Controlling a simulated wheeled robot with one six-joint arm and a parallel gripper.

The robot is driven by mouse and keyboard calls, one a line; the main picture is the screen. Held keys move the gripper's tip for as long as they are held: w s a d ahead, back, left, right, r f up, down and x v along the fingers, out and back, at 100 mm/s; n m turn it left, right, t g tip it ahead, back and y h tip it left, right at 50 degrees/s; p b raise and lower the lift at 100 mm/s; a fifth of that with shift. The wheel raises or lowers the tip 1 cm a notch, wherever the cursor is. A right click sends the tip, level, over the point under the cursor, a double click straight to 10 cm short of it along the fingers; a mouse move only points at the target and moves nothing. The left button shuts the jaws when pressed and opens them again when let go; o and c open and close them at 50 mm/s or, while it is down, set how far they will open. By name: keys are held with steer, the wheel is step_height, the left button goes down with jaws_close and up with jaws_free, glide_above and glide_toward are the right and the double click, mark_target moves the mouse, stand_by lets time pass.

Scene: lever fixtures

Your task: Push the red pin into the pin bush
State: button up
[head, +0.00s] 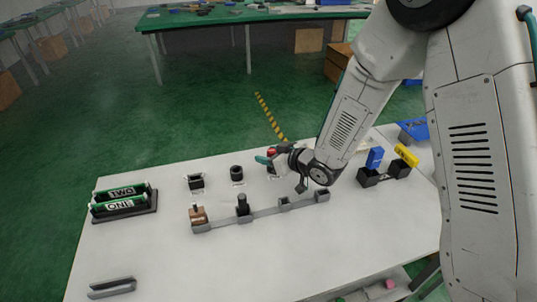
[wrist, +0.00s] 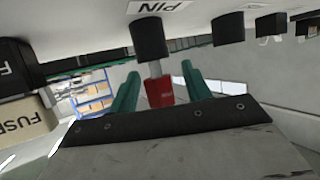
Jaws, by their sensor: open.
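The red pin (wrist: 160,92) sits between the two green fingers of my gripper (wrist: 161,88) in the wrist view. Its silver shaft reaches to the black pin bush (wrist: 150,38), beside a white label reading PIN. Part of the shaft shows between the red head and the bush. My gripper is open, with a visible gap on each side of the red head. In the head view my gripper (head: 268,160) is at the table's back edge, with a little red of the pin (head: 271,153) showing; the bush is hidden there.
Two black fixtures (head: 196,182) (head: 237,174) stand left of my gripper. A grey rail (head: 265,212) with several holders lies in front. Blue (head: 375,157) and yellow (head: 406,155) levers stand at right.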

steer(key=v, duration=0.7)
steer(key=shift+d, duration=0.1)
steer(key=s+d+r+m+g+h, duration=0.1)
steer(key=s+d+r+m+h, duration=0.1)
steer(key=d+r+h, duration=0.35)
steer(key=s+d+r+m+h, duration=0.25)
steer(key=d+r, duration=0.35)
steer(key=d, duration=0.5)
steer(key=s+d+r+m+g, duration=0.1)
steer(key=s+r+g, duration=0.1)
steer(key=s, duration=0.7)
steer(key=s+d+r+m+g+h, duration=0.1)
steer(key=s+d+r+m+g, duration=0.1)
steer(key=s, duration=0.6)
steer(key=s+d+r+m+g, duration=0.1)
steer(key=s+r+g, duration=0.2)
steer(key=s, duration=0.6)
steer(key=shift+s+d+r+m+h, duration=0.3)
steer(key=shift+r+m, duration=0.05)
